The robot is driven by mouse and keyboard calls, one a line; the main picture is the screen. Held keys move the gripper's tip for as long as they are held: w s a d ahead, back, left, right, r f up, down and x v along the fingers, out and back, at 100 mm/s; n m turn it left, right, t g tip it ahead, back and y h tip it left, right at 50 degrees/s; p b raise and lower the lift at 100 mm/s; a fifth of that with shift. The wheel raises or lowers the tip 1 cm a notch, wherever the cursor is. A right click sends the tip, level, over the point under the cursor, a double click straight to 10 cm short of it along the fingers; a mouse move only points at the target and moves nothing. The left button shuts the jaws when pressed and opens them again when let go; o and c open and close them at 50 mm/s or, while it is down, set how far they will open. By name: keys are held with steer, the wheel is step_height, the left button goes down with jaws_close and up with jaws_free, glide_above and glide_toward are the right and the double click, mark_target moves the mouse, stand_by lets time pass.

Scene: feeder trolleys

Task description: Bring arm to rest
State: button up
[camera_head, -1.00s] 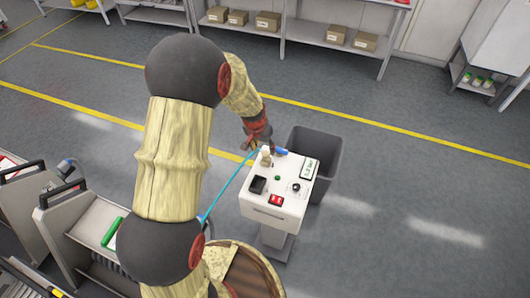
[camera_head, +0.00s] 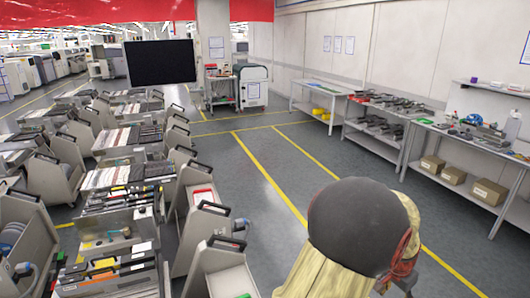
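My arm (camera_head: 350,235) shows at the lower right, with a dark rounded joint and pale yellow covering. Part of my wrist end (camera_head: 402,270) shows just right of that joint at the picture's lower edge. The fingertips are hidden behind the joint or cut off, so I cannot tell whether my gripper is open or shut, or whether it holds anything.
Several feeder trolleys (camera_head: 207,222) stand in rows on the left. A workbench (camera_head: 405,135) with parts runs along the right wall, with cardboard boxes (camera_head: 488,192) on its lower shelf. A black screen (camera_head: 160,62) hangs at the back. The yellow-lined floor (camera_head: 262,165) between is clear.

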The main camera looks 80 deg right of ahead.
steer(key=w+d+r+n+t+h, duration=0.1)
steer(key=w+d+r+n, duration=0.2)
steer(key=w, duration=1)
steer(key=w+d+r+n, duration=0.1)
steer(key=w+r+n, duration=0.3)
steer(key=w, duration=0.9)
steer(key=w+a+r+n+t, duration=0.1)
steer(key=w+a+r+n, duration=0.25)
steer(key=w, duration=0.65)
steer(key=w+a+r+n+t, duration=0.25)
steer(key=w+a, duration=0.25)
steer(key=w, duration=0.6)
steer(key=w+a+r+n+t+b, duration=0.1)
steer(key=w+a+r+n, duration=0.15)
steer(key=w+a, duration=0.55)
steer(key=w+a+r+n+t, duration=0.15)
steer(key=w+a+n, duration=0.3)
steer(key=a, duration=0.75)
steer(key=s+a+r+n+t+y, duration=0.1)
steer(key=a+n, duration=0.6)
steer(key=a, duration=1.4)
steer(key=shift+s+r+y, duration=0.35)
steer(key=shift+r+y, duration=0.15)
steer(key=shift+y, duration=0.7)
